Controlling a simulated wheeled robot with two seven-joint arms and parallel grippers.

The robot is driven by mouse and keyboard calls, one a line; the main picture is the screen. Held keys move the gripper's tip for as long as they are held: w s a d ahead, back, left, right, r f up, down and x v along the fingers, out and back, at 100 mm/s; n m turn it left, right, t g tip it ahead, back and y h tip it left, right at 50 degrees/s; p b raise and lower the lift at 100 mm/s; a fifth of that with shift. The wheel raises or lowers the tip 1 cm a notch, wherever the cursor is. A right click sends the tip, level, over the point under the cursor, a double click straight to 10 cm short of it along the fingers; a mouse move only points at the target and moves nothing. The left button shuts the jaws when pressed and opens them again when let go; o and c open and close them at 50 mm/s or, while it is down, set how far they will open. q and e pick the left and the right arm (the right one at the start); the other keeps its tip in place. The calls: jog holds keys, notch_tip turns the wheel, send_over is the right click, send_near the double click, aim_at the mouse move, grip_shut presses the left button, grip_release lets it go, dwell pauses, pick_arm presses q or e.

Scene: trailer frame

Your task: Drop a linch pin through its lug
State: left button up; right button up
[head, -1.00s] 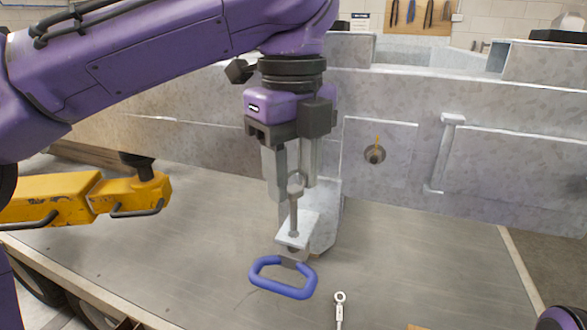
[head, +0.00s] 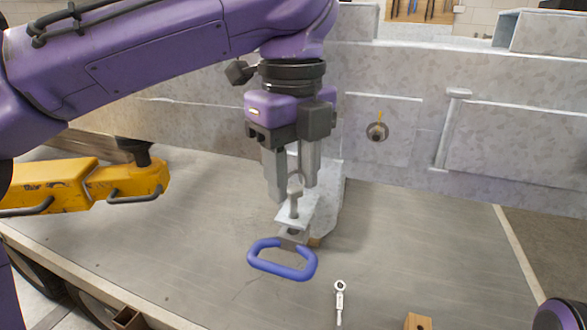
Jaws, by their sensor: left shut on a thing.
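My left gripper (head: 295,190) points straight down in the middle of the head view. Its two fingers are shut on a grey metal linch pin (head: 295,205), with a ring-shaped head between the fingertips. The pin is upright, and its lower end meets the pale plate of the lug (head: 311,208). I cannot tell whether its tip is inside the hole, as the pin covers that spot. A blue loop handle (head: 283,273) is just in front of the lug. My right gripper is not in view.
A small metal piece with an eye (head: 339,303) is on the deck in front. A wooden block (head: 417,321) is at the bottom edge. The grey trailer frame (head: 500,120) stands behind. Yellow parts (head: 85,187) are at the left. The deck to the right is clear.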

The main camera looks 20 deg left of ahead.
pick_arm(q)
jog(key=shift+f+b, duration=0.75)
jog(key=shift+f, duration=0.6)
jog(key=o, duration=1.2)
notch_tip(320, 180, up, 10)
jog(key=p, duration=0.4)
jog(key=shift+s, duration=0.1)
jog(key=shift+r, duration=0.35)
jog(key=shift+f, duration=0.1)
